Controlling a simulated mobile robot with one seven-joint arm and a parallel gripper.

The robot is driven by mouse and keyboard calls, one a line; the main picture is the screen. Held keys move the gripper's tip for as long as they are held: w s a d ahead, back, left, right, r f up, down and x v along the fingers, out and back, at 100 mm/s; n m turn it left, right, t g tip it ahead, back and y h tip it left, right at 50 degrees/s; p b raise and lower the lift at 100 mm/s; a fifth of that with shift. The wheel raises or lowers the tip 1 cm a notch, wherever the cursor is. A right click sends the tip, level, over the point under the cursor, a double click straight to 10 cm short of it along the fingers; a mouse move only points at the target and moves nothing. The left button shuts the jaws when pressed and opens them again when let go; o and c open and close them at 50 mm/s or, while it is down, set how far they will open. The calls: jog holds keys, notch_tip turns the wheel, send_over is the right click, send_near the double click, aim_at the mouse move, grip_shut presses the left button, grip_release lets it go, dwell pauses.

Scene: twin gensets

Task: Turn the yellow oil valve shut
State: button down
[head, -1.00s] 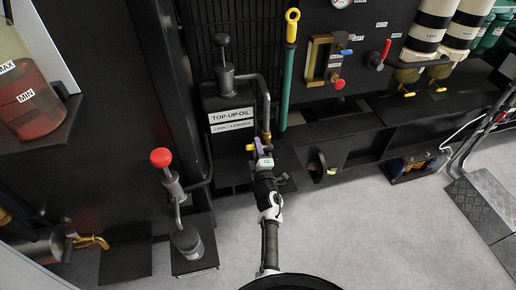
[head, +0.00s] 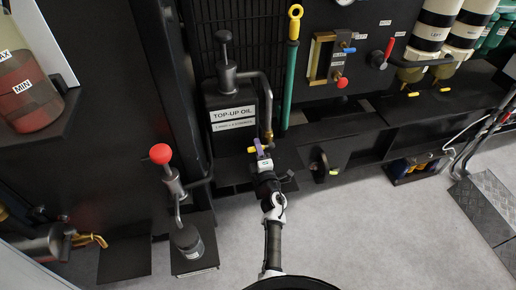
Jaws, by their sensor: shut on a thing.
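The yellow oil valve (head: 253,150) is a small yellow handle at the lower end of the bent grey pipe, right of the TOP-UP OIL can. My gripper (head: 261,149) reaches up from the bottom middle of the head view and is shut on this handle. A purple piece stands upright between the visible yellow parts. The valve body and the exact grip of the fingertips are mostly hidden behind the gripper.
The black TOP-UP OIL can (head: 232,120) stands close left of my gripper. A red-knobbed pump (head: 160,154) is farther left. A green rod with a yellow ring (head: 290,68) hangs just above. A black frame rail runs right. The grey floor (head: 370,240) at lower right is clear.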

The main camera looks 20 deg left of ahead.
jog(key=c, duration=1.3)
grip_release()
jog(key=v, duration=1.3)
jog(key=shift+s+d+f, duration=0.1)
jog(key=shift+s+d, duration=0.15)
jog(key=shift+s, duration=0.05)
